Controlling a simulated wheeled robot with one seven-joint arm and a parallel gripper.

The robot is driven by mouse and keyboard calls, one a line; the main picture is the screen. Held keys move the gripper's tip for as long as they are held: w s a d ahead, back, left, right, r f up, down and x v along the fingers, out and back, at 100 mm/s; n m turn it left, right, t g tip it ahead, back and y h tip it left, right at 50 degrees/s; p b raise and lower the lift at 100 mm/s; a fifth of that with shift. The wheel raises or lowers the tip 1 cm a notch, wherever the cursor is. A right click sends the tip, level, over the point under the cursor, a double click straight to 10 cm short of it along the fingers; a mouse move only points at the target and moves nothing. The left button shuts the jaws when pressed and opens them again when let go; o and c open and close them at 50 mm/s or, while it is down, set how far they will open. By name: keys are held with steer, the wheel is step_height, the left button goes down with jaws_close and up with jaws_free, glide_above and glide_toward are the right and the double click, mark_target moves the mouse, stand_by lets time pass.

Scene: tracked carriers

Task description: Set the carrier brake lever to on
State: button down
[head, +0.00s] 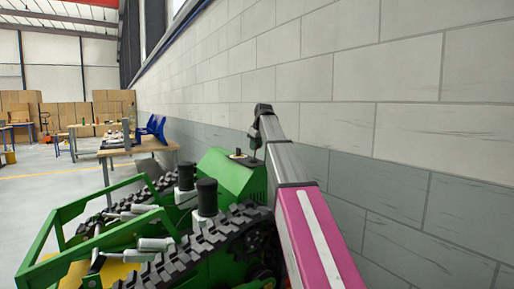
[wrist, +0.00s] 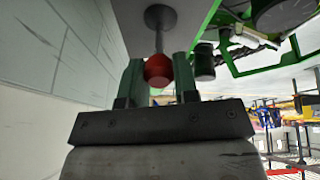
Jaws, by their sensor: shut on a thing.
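The green tracked carrier (head: 235,178) stands against the wall in the head view. In the wrist view, a lever with a red ball knob (wrist: 158,70) rises on a dark rod from a round base on a grey surface. My gripper (wrist: 159,80) has its two green-grey fingers on either side of the red knob, shut on it. In the head view my gripper (head: 256,150) is at the carrier's rear top, small and partly hidden by my arm. No on or off mark is readable, so I cannot tell the lever's setting.
A block wall (head: 340,90) runs close along the right side of the carrier and my arm. Black cylinders (head: 207,197) stand up from the carrier. A table (head: 140,149) with blue chairs is beyond it, and open floor (head: 40,190) lies at left.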

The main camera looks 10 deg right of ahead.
steer(key=shift+w+a+r, duration=0.1)
steer(key=shift+w+a, duration=0.15)
steer(key=shift+w, duration=0.35)
steer(key=shift+w+a+r, duration=0.1)
steer(key=shift+w+a, duration=0.1)
steer(key=shift+w, duration=0.45)
steer(key=shift+w+a+r, duration=0.1)
steer(key=shift+w+a, duration=0.15)
steer(key=shift+w, duration=0.35)
steer(key=shift+w+a+f, duration=0.15)
steer(key=shift+w+a, duration=0.05)
steer(key=shift+w, duration=0.25)
steer(key=shift+w+a+f, duration=0.1)
steer(key=shift+w+a, duration=0.05)
steer(key=shift+w, duration=0.3)
steer(key=shift+w+a+f, duration=0.2)
steer(key=shift+w+f, duration=0.15)
steer(key=shift+w, duration=0.15)
steer(key=c, duration=0.9)
jaws_free()
steer(key=shift+d+f, duration=0.1)
